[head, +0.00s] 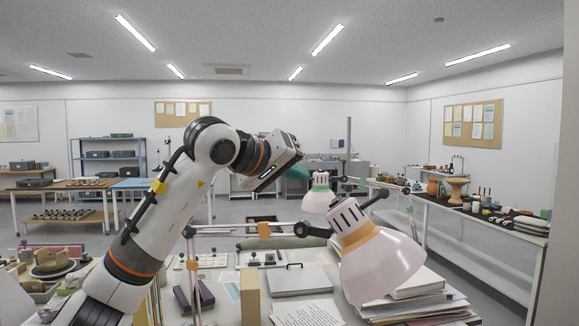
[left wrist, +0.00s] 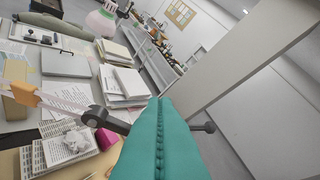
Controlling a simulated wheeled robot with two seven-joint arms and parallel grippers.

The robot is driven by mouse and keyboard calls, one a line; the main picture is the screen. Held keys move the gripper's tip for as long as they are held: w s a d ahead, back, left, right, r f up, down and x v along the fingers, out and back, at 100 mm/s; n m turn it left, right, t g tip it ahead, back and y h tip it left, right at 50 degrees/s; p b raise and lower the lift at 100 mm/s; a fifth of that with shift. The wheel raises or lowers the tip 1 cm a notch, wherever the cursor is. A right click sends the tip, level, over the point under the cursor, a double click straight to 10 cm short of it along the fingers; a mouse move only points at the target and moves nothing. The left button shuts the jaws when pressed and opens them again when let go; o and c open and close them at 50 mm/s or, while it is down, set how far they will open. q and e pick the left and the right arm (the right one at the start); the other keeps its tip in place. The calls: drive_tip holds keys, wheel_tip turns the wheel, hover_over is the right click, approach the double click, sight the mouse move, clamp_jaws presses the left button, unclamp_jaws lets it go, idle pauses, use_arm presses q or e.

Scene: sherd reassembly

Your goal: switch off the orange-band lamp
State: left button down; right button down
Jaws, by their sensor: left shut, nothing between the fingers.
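My left gripper (head: 296,173) has teal fingers, pressed together and empty, above and behind the orange-band lamp. They fill the lower middle of the left wrist view (left wrist: 160,142). I cannot tell whether they touch any lamp part. The lamp's switch is not clear. My right gripper is not in view.
A green-band lamp (head: 318,200) stands behind; it shows in the left wrist view (left wrist: 101,23). The desk holds a grey laptop-like case (head: 300,280), paper stacks (head: 415,300) and a tan block (head: 250,295). A long side table (head: 480,215) with pottery runs along the right.

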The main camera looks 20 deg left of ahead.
sight(335, 201)
use_arm(q)
drive_tip(key=shift+w+d+f+p, duration=0.35)
drive_tip(key=shift+w+d+f, duration=0.35)
drive_tip(key=shift+w, duration=0.25)
drive_tip(key=shift+w+d+f+p, duration=0.3)
drive_tip(key=shift+w+d+f, duration=0.3)
drive_tip(key=shift+w+f, duration=0.35)
drive_tip(key=shift+w+d+f+p, duration=0.35)
drive_tip(key=shift+w+d+f, duration=0.3)
drive_tip(key=shift+w, duration=0.35)
